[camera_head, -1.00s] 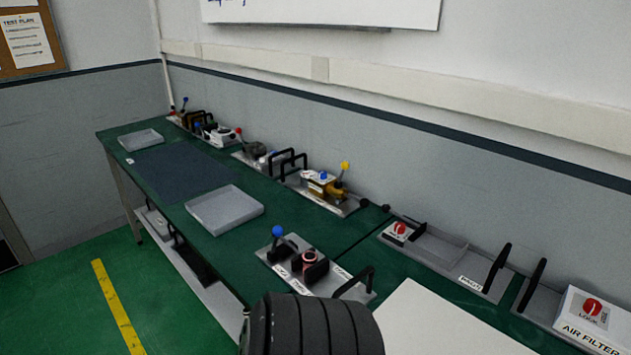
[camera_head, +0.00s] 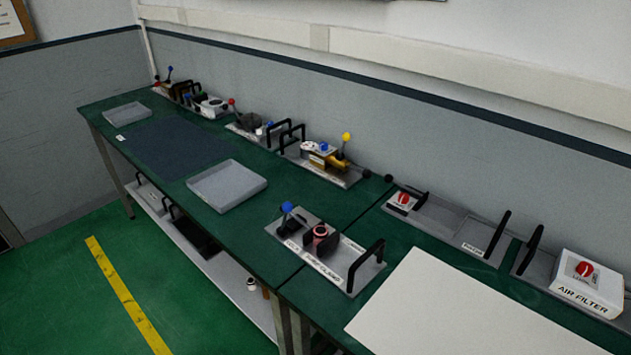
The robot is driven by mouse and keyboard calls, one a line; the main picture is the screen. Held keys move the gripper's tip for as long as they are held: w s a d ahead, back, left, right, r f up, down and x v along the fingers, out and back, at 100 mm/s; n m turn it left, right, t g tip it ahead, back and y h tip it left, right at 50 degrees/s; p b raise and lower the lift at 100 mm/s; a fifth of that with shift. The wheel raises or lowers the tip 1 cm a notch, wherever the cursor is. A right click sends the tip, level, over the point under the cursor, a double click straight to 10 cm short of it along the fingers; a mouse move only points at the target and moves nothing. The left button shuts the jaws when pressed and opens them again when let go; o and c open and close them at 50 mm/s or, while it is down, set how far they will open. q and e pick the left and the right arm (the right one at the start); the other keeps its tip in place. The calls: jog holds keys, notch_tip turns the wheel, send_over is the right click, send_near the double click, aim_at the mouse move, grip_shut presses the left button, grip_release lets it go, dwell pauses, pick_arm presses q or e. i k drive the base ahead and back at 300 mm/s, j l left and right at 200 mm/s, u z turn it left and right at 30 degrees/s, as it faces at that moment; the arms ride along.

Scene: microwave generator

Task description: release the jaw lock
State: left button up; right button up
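A grey fixture plate (camera_head: 345,273) with a black handle lies on the green bench near its front edge. On it stand a lever with a blue knob (camera_head: 287,207) and a dark clamp block holding a reddish round part (camera_head: 320,232). Its label is too small to read surely. I cannot tell which part is the jaw lock. Farther back, another fixture carries a yellow-knobbed lever (camera_head: 346,137). Neither of my grippers shows in the head view.
A white board (camera_head: 450,310) covers the bench at the lower right. An air filter box (camera_head: 587,286) with a red knob stands at the far right. A grey tray (camera_head: 227,186) and a dark mat (camera_head: 172,149) lie to the left. The floor beside the bench is clear.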

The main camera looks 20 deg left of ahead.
aim_at(287, 207)
jog(key=u, duration=0.7)
